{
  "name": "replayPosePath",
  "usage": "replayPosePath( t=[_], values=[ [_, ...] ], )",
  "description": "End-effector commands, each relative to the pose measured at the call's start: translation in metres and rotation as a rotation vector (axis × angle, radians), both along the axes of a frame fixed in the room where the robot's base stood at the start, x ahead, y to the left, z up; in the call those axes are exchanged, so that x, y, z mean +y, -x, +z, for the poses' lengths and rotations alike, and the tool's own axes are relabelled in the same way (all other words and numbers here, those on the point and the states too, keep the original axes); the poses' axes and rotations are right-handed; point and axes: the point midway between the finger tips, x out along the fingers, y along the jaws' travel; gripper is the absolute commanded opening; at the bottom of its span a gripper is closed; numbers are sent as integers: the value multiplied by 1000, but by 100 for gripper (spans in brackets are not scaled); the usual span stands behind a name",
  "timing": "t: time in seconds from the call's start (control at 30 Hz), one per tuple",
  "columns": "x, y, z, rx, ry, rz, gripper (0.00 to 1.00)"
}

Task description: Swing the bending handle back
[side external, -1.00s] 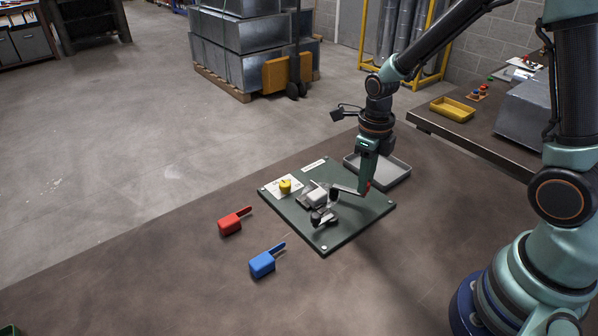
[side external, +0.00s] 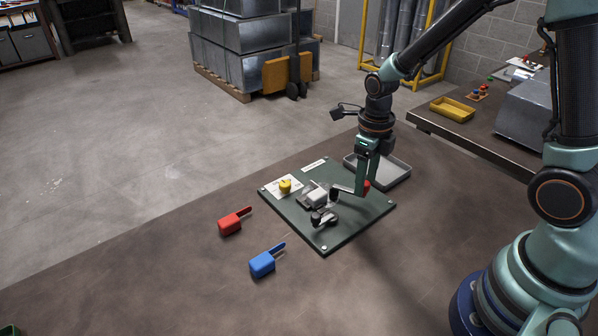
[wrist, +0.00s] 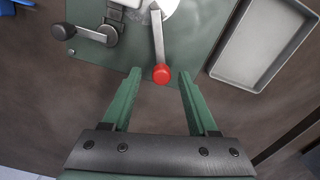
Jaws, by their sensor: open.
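The bending handle (wrist: 158,38) is a grey metal lever with a red knob (wrist: 161,74) at its end. In the wrist view it runs down from the fixture on the green plate (wrist: 200,50). My gripper (wrist: 158,73) is open, with one green finger on each side of the red knob and a gap to both. In the side view my gripper (side external: 367,186) points down over the plate's right part, and the red knob (side external: 366,185) shows beside the fingers. A second lever with a black knob (wrist: 63,32) lies at left on the plate.
A grey tray (wrist: 267,38) stands right of the plate. A yellow knob (side external: 285,185) sits on a white dial card at the plate's left. A red scoop-shaped piece (side external: 231,224) and a blue one (side external: 263,263) lie on the bench, left of the plate.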

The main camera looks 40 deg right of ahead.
Motion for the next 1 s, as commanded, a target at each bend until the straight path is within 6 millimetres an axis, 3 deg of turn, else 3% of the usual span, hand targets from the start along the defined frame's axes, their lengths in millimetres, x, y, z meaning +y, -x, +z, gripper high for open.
replayPosePath(
  t=[0.17, 0.4, 0.6, 0.8, 1.0],
  values=[
    [0, -1, 22, -6, 0, 0, 59],
    [0, -1, 72, -8, 1, 0, 59],
    [0, -1, 104, -5, 1, 1, 59],
    [0, 0, 118, -2, 0, 1, 59],
    [0, 0, 119, -1, 0, 1, 59]
  ],
)
